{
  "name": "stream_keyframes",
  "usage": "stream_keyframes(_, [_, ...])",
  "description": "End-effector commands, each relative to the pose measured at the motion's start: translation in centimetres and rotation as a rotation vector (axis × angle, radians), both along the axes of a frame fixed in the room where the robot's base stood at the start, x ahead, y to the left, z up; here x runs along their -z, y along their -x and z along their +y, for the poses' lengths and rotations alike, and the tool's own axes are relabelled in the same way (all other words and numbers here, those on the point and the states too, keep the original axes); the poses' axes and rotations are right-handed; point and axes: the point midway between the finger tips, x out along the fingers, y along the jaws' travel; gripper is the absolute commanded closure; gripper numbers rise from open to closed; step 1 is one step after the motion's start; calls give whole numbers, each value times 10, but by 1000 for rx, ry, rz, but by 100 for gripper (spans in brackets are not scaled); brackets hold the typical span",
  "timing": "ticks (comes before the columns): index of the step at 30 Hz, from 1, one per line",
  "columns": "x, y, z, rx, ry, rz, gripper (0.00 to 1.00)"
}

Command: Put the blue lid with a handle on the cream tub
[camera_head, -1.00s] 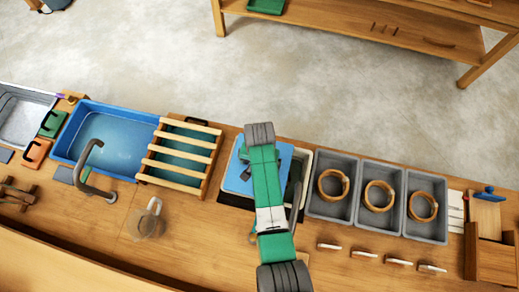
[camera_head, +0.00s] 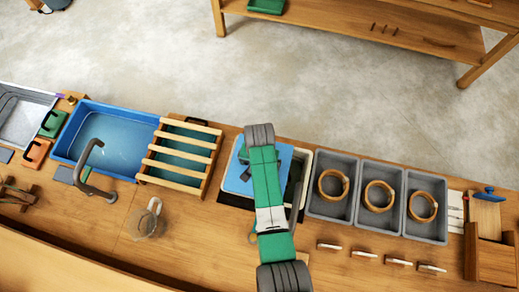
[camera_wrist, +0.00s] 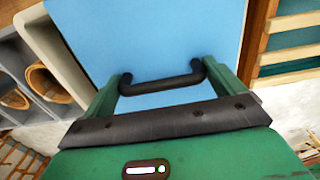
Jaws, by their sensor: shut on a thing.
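The blue lid (camera_head: 236,180) is a flat plate with a black bar handle (camera_wrist: 165,85), which shows in the wrist view. My gripper (camera_wrist: 168,78) is shut on this handle, with one green finger at each end of the bar. The lid also fills the middle of the wrist view (camera_wrist: 150,35). The cream tub (camera_head: 306,158) shows as a pale rim to the right of the lid, and as a pale edge left of it in the wrist view (camera_wrist: 62,45). The lid overlaps the tub's left part. My arm hides much of both, and I cannot tell whether they touch.
Grey bins (camera_head: 330,207) with tan rings stand close on the tub's right. A slatted wooden rack (camera_head: 180,160) and a blue water basin (camera_head: 110,135) are on the left. A clear jug (camera_head: 146,222) stands on the bench. The bench front (camera_head: 215,240) is mostly clear there.

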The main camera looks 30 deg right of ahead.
Motion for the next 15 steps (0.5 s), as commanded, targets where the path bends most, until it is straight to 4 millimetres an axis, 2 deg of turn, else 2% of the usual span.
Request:
stream_keyframes(11, [8,0,0,0,1,-1,31])
stream_keyframes(12, [8,0,0,0,1,-1,2])
stream_keyframes(15, [7,0,0,0,1,-1,0])
